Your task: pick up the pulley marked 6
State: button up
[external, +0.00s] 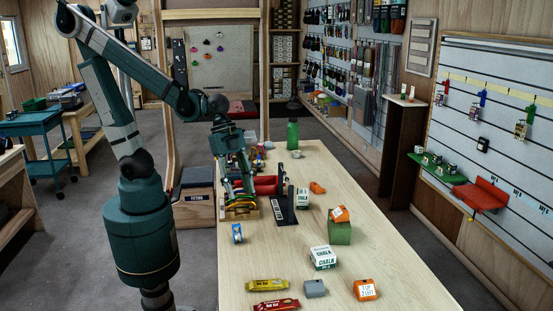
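My gripper (238,188) points down at the left side of the long wooden table (285,265), low over a wooden rack (240,213) of coloured pieces. Its fingers look apart, but the coloured pieces lie right behind and below the tips, so I cannot tell whether it holds one. I cannot read a 6 on anything, so I cannot pick out the pulley marked 6. The pieces in the rack are red, yellow and green, and too small to identify.
A green bottle (292,134), a dark strip (284,206), white chalk boxes (322,257), a green block (340,233) with an orange box (339,214) on it, a grey piece (315,288), another orange box (366,290) and a yellow bar (267,285) stand on the table.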

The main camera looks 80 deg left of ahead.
aim_at(236, 225)
jog(key=s+d+f+m+g, duration=0.1)
jog(key=s+d+f+m, duration=0.1)
jog(key=d+m, duration=0.2)
jog(key=shift+s+d+f+g, duration=0.15)
jog(key=shift+s+d+g, duration=0.2)
jog(key=shift+d, duration=0.8)
jog(key=shift+f+h, duration=0.1)
jog(key=shift+h, duration=0.2)
jog(key=shift+x, duration=1.2)
jog(key=shift+w+f+b, duration=0.1)
jog(key=shift+f+b, duration=0.05)
jog(key=shift+b, duration=0.15)
jog(key=shift+b+x, duration=0.65)
jog(key=shift+x, duration=1.8)
jog(key=shift+a+f, duration=0.1)
jog(key=shift+a, duration=0.1)
jog(key=shift+c, duration=0.5)
jog(key=c, duration=0.9)
